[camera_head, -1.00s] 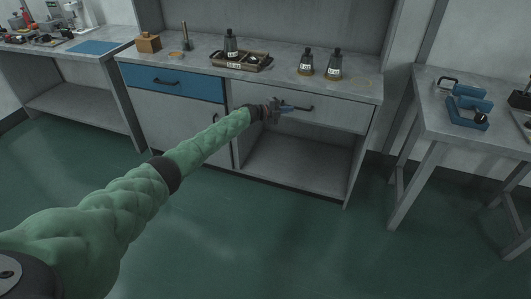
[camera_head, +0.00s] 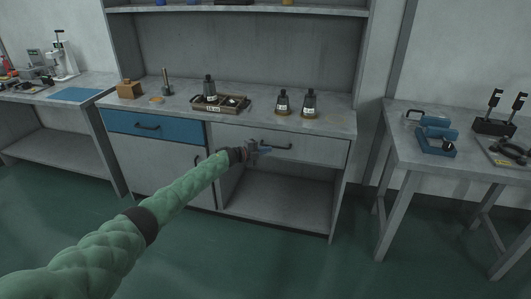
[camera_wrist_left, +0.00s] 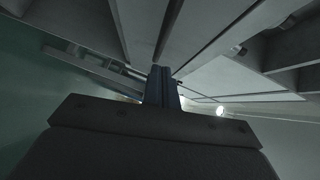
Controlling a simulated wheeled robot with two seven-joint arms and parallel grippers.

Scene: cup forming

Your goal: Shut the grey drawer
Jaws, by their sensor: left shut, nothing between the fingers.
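The grey drawer (camera_head: 318,149) is in the upper right part of the cabinet, below the worktop, with a dark bar handle (camera_head: 277,146). In the head view its front looks about level with the cabinet. My left gripper (camera_head: 264,149) is in front of the drawer, close to the left end of the handle. Its fingers are shut with nothing between them, and they also show in the left wrist view (camera_wrist_left: 161,87). I cannot tell whether the fingertips touch the drawer front. My right gripper is not in view.
A blue drawer (camera_head: 150,125) sits left of the grey one, above a cabinet door (camera_head: 160,165). An open shelf space (camera_head: 280,195) lies below. The worktop holds a wooden tray (camera_head: 222,107) and weights (camera_head: 309,103). A side table (camera_head: 400,150) stands at right.

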